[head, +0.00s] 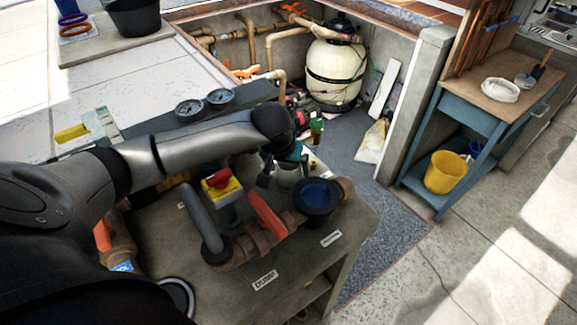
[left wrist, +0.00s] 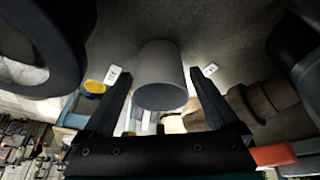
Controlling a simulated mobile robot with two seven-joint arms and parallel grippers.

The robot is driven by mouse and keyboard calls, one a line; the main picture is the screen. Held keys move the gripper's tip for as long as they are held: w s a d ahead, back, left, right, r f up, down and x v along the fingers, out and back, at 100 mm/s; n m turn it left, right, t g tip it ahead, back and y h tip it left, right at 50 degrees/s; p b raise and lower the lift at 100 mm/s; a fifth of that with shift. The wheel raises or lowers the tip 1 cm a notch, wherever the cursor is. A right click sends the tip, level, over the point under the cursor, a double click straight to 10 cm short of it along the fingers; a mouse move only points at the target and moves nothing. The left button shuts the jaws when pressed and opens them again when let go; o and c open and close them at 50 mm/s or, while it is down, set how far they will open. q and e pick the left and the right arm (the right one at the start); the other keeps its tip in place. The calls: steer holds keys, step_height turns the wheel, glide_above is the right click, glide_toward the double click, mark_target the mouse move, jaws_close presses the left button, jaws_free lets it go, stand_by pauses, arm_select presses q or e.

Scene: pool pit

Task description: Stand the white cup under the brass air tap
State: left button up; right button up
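The white cup (head: 288,176) looks greyish and stands on the grey bench top, largely hidden by my gripper in the head view. In the left wrist view the cup (left wrist: 160,72) shows between the fingers of my left gripper (left wrist: 159,74). A narrow gap shows on each side of it, so the fingers look open and not closed on it. In the head view my left gripper (head: 286,168) reaches down over the cup. I cannot pick out the brass air tap with certainty. My right gripper is not in view.
A yellow box with a red knob (head: 221,184) stands to the left. Two gauges (head: 204,103) are behind. The front bench top has clear room.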

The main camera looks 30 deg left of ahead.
arm_select(q)
steer(key=shift+o, duration=0.2)
steer(key=shift+r, duration=0.3)
steer(key=p+v, duration=0.1)
steer(key=v, duration=1)
steer(key=shift+r, duration=0.35)
steer(key=shift+s+d, duration=0.1)
